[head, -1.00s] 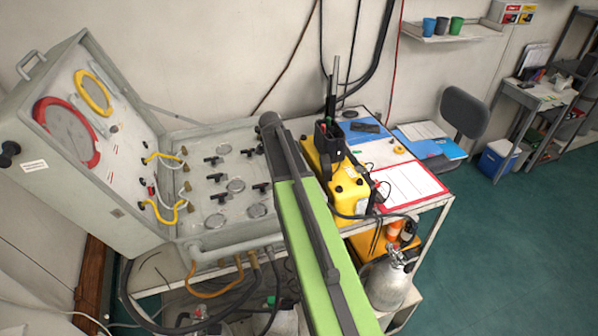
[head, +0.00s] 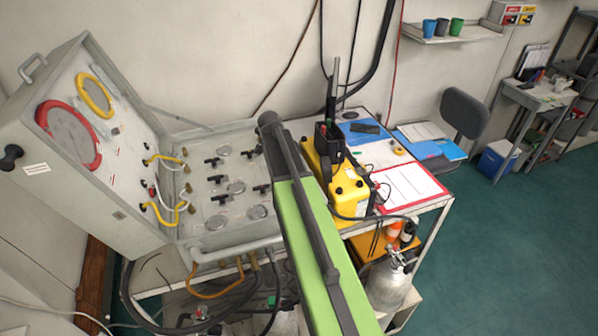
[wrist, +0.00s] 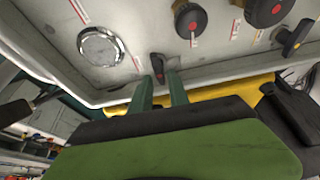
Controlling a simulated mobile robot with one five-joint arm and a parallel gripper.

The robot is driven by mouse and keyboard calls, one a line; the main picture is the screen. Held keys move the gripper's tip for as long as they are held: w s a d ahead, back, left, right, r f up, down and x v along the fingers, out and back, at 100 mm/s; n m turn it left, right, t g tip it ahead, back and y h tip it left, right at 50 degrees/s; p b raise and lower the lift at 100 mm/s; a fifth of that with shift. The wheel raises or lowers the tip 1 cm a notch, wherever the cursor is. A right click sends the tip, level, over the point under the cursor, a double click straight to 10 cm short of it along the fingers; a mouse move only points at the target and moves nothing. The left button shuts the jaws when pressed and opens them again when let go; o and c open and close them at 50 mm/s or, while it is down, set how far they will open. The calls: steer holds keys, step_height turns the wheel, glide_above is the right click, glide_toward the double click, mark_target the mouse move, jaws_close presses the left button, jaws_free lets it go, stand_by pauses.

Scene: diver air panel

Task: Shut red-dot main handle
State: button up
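In the wrist view a small black handle with a red mark (wrist: 158,65) sits on the pale panel face (wrist: 130,20). The two green fingers of my gripper (wrist: 160,80) are apart, with their tips on either side of this handle's lower end. Whether either finger touches it I cannot tell. In the head view my green and dark arm reaches over the right side of the open panel case (head: 215,140); my gripper and this handle are hidden there.
A round gauge (wrist: 100,45) lies left of the handle, and a black knob with a red dot (wrist: 190,20) lies above right. Several black T-handles (head: 219,179) stand on the panel. A yellow unit (head: 349,192) stands close right of my arm.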

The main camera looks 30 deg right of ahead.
steer(key=p+v, duration=1.4)
steer(key=v, duration=0.2)
steer(key=shift+a+r, duration=0.15)
steer(key=shift+a, duration=0.05)
